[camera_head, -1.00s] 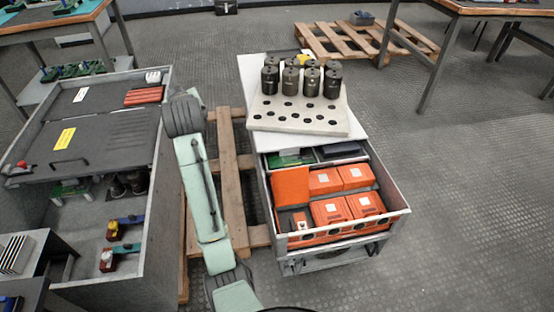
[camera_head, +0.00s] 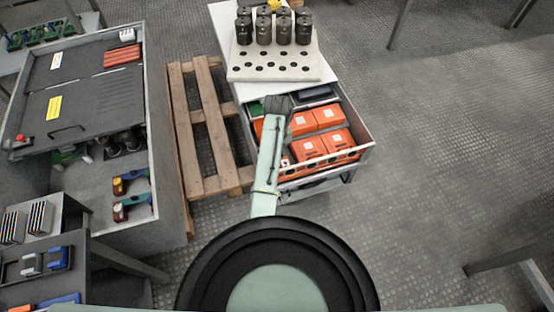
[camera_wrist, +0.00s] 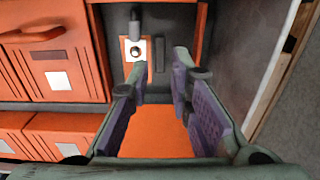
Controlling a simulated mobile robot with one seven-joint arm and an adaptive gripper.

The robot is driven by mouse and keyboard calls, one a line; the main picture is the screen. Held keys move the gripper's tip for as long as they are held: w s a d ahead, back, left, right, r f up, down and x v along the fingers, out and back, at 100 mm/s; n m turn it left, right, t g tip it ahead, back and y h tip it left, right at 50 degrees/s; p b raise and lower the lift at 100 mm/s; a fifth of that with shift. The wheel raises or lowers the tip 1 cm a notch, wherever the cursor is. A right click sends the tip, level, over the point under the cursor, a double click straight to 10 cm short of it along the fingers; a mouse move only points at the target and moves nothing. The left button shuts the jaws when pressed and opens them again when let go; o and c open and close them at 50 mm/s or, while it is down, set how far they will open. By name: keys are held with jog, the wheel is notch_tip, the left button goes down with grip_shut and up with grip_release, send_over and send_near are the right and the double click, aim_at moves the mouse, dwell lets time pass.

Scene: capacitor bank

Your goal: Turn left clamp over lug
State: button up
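My gripper (camera_wrist: 158,70) is open in the wrist view, with two purple-padded fingers apart and nothing held between them. Below it is an orange surface, and beyond the fingertips is a small orange block (camera_wrist: 128,72) with a white square and a dark round spot. Dark upright parts stand beside and above that block. In the head view my arm reaches over the open drawer (camera_head: 363,153); I cannot make out the fingers there. In the left cabinet are a yellow-and-blue piece (camera_head: 130,181) and a teal-and-red piece (camera_head: 132,206). I cannot tell which thing is the left clamp or its lug.
Orange boxes (camera_head: 309,147) fill much of the drawer. Above it, a pale holed block (camera_head: 274,66) carries several dark cylinders (camera_head: 283,30). A wooden pallet (camera_head: 196,135) lies between drawer unit and left cabinet (camera_head: 165,130). Floor at right is mostly clear.

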notch_tip(320, 180, down, 5)
dwell(0.3)
grip_shut()
